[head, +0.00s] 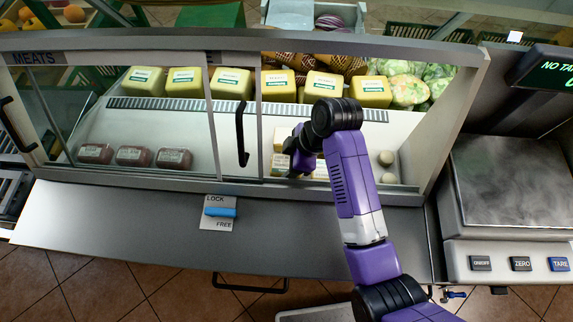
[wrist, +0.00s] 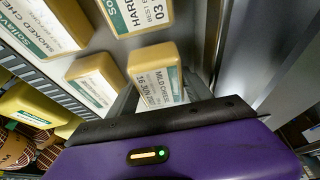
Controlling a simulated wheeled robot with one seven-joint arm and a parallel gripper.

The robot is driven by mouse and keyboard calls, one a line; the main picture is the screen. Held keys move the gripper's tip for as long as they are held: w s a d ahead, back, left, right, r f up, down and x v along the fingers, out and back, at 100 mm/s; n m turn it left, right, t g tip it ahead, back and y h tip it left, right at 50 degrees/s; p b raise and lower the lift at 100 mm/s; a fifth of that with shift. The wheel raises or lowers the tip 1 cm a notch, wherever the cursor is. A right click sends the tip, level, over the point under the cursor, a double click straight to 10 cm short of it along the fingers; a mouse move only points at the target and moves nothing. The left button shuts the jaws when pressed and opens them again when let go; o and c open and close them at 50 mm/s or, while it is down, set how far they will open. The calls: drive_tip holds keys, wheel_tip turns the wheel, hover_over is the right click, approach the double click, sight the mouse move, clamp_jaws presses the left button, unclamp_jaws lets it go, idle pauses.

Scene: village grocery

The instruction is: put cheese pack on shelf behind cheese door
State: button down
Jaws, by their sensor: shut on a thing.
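My gripper (head: 288,164) reaches through the open right part of the glass case, low over its white floor. It is shut on a yellow cheese pack (wrist: 155,76) with a white "MILD CHEESE" label, held between the fingers in the wrist view. Other cheese packs lie close beyond it: one labelled "SMOKED CHEESE" (wrist: 50,25), one "HARD" (wrist: 135,14) and a third (wrist: 92,80). The sliding glass door with a black handle (head: 242,134) stands left of my arm. Its sign is mostly hidden, ending in "E". I cannot tell whether the held pack touches the floor.
Large yellow blocks (head: 231,82) line the back shelf. Meat packs (head: 134,156) lie behind the left glass. Two pale round items (head: 386,160) stand right of my arm. A blue lock slider (head: 220,211) is on the steel counter (head: 130,220). A scale (head: 510,180) stands right.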

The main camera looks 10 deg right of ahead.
drive_tip(key=shift+f, duration=0.75)
drive_tip(key=c, duration=0.7)
unclamp_jaws()
drive_tip(key=shift+f, duration=0.1)
drive_tip(key=v, duration=1.1)
drive_tip(key=shift+s+d+r+p, duration=0.1)
drive_tip(key=shift+d+r+p, duration=0.1)
drive_tip(key=shift+r+p, duration=0.4)
